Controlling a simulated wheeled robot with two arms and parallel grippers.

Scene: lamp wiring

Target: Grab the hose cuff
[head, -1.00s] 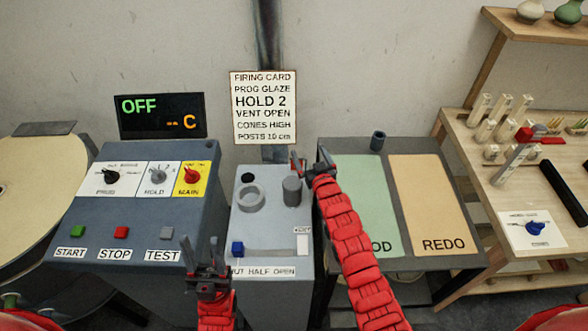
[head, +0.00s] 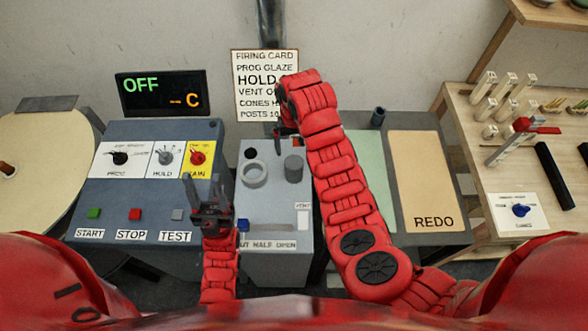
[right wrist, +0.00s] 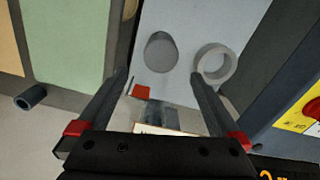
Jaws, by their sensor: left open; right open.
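No part is labelled as the hose cuff. On the light grey vent box (head: 270,225) stand a dark grey cylinder (head: 293,168) and, left of it, a light grey ring (head: 254,174). In the right wrist view the cylinder (right wrist: 160,52) and the ring (right wrist: 213,64) are beyond my fingertips. My right gripper (right wrist: 160,80) is open and empty, apart from both. In the head view my right gripper (head: 285,130) is partly hidden behind its arm, near the box's back edge. My left gripper (head: 206,184) is open and empty, in front of the control panel's right side.
A control panel (head: 137,190) stands left of the box, below a display (head: 161,93) reading OFF. A firing card (head: 258,85) is behind, partly covered by my arm. Right are a green and tan table (head: 428,170) with a small dark tube (head: 378,117), and a wooden bench (head: 500,170).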

